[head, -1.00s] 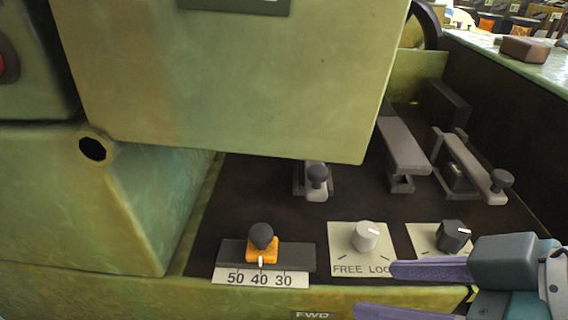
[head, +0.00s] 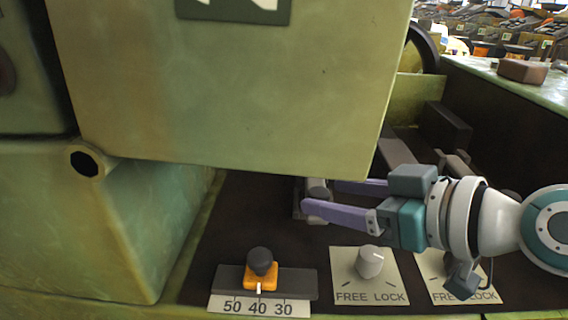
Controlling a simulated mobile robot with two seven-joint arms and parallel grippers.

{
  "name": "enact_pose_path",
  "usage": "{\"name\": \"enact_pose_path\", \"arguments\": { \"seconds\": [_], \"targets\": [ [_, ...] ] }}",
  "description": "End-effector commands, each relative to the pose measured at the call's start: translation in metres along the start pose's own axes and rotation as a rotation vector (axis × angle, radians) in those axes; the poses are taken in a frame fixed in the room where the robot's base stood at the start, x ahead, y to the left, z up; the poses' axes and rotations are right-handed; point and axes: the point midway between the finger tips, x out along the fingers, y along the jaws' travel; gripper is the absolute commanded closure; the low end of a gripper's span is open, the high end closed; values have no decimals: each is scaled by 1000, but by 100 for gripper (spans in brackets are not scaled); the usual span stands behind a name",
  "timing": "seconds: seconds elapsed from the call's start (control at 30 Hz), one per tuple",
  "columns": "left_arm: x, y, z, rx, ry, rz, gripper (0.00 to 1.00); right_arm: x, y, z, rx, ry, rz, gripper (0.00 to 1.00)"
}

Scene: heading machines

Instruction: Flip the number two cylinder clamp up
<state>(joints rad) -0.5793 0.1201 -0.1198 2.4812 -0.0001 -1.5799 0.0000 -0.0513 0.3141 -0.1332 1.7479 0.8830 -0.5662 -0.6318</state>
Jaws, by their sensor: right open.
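A small grey clamp with a dark round knob (head: 318,189) sits in the dark recess, just below the lower edge of the green housing. My right gripper (head: 319,196) is open, with its purple fingers pointing left and their tips on either side of this knob. I cannot tell whether they touch it. A long grey clamp lever (head: 396,155) and another clamp (head: 455,164) farther right are partly hidden by my right arm. No number is readable on any clamp. My left gripper is out of view.
The large green housing (head: 240,90) overhangs the recess closely above my right gripper. In front are an orange slider (head: 260,279) by a 50-40-30 scale and a FREE LOCK knob (head: 369,262). A second FREE LOCK plate is partly covered by my arm.

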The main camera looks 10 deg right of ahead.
Motion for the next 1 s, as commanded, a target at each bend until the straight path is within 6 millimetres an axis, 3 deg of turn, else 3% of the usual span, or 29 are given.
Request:
{"name": "enact_pose_path", "arguments": {
  "seconds": [0.37, 0.9, 1.0],
  "targets": [
    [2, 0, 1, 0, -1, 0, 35, 8, -1, 0, -1, 0, -2, 34],
    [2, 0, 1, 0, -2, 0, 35, 7, 0, 0, 0, -1, -1, 94],
    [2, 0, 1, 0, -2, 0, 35, 7, 0, 0, 0, -1, -1, 100]
  ]
}}
